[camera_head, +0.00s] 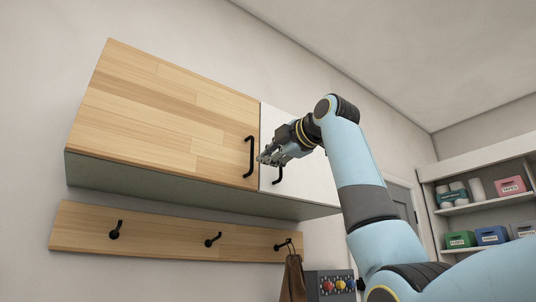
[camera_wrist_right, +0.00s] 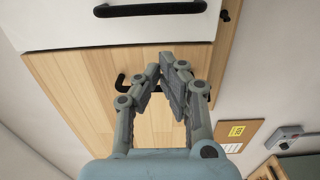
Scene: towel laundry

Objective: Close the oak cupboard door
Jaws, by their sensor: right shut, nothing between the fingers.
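The oak cupboard door (camera_head: 165,115) fills the left of the wall cupboard in the head view. It looks flush with the cupboard front, with no clear gap at its edges. Its black handle (camera_head: 250,157) is upright near its right edge. My right gripper (camera_head: 264,158) is shut and empty, just right of that handle and in front of the white door. I cannot tell whether it touches anything. In the wrist view the right gripper (camera_wrist_right: 166,72) shows against a wooden surface (camera_wrist_right: 75,95). My left gripper is not in view.
The white door (camera_head: 315,175) beside it has a black handle (camera_head: 278,174). Below, a wooden hook rail (camera_head: 160,238) carries black hooks and a hanging brown item (camera_head: 292,278). Shelves (camera_head: 455,211) with bins stand at right. Wall space left of the cupboard is clear.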

